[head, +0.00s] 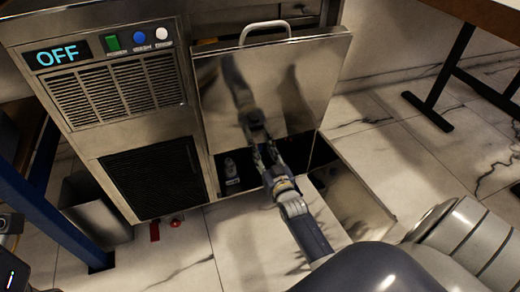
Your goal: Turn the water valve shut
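A small round red part (176,222), possibly the water valve, shows low at the floor under the front of the steel machine (150,212). A red tag-like piece (154,231) is beside it on the left. Both are too small to tell how the valve is set. My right gripper (264,152) is in front of the machine's shiny steel door (320,75), near its lower edge, well right of the red part. Its fingers look apart with nothing between them. The arm's reflection shows in the door. My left gripper is not in view.
The machine has an OFF display (57,54), a green button (112,42) and grilles. A handle (265,30) tops the door. A grey bin (95,212) and blue post (50,205) stand left. A table leg (440,85) is at right. Marble floor lies in front.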

